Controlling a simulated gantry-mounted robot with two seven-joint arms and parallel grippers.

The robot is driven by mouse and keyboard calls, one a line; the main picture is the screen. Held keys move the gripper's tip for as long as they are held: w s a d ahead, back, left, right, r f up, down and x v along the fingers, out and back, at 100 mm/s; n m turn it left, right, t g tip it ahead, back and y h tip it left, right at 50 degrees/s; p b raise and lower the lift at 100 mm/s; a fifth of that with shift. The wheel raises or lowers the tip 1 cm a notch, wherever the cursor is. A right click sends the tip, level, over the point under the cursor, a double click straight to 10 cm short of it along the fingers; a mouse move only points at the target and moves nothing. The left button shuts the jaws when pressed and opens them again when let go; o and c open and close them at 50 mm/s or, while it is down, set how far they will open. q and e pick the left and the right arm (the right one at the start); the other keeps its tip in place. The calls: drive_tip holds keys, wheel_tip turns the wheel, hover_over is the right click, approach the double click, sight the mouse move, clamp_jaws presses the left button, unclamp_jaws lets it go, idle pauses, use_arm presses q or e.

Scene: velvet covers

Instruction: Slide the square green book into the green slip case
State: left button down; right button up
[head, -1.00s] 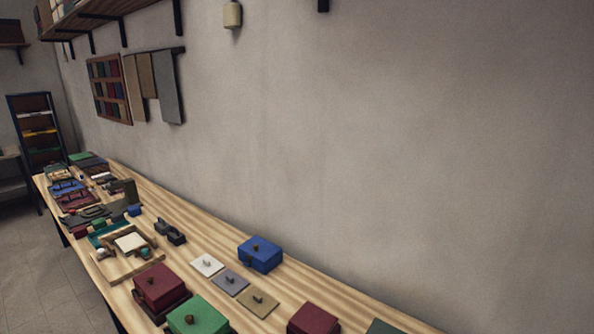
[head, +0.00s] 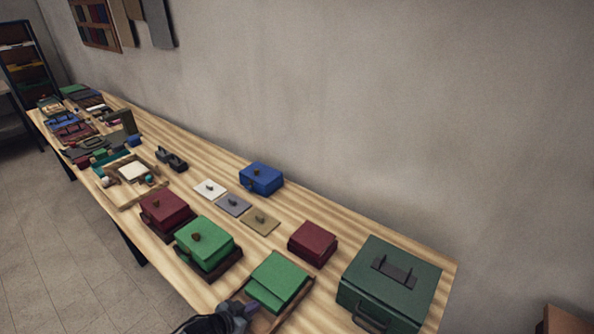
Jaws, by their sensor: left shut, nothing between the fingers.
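A bright green block without a knob (head: 278,276) sits in a low brown tray near the front edge of the table; I cannot tell if it is the square green book. A second green block with a brown knob (head: 212,240) sits on a dark tray to its left. A large dark green case (head: 395,268) with a handle on top and another on its front stands at the right end; no opening shows on it. My left gripper (head: 247,309) is shut and empty at the bottom, close beside the knobless block's tray. My right gripper is out of view.
The wooden table (head: 340,222) runs from far left to right along a wall. A maroon box (head: 312,240), a maroon block with a knob (head: 165,206), a blue box (head: 262,177) and small knobbed plates (head: 234,204) stand around. Bare wood shows behind the maroon box.

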sight(260, 299)
use_arm(q)
drive_tip(key=shift+w+d+b, duration=0.7)
drive_tip(key=shift+w+d, duration=0.4)
drive_tip(key=shift+w, duration=0.3)
drive_tip(key=p+v, duration=0.4)
drive_tip(key=p, duration=0.1)
drive_tip(key=shift+s+a, duration=0.1)
drive_tip(key=shift+a, duration=0.05)
drive_tip(key=p+v, duration=0.4)
drive_tip(key=shift+s+a+f, duration=0.1)
drive_tip(key=shift+s+f, duration=0.1)
drive_tip(key=shift+f, duration=0.1)
drive_tip(key=shift+s+a+r+p, duration=0.15)
drive_tip(key=shift+s+a+p, duration=0.45)
drive_tip(key=shift+p, duration=0.1)
drive_tip(key=shift+s+d, duration=0.1)
drive_tip(key=shift+d, duration=0.05)
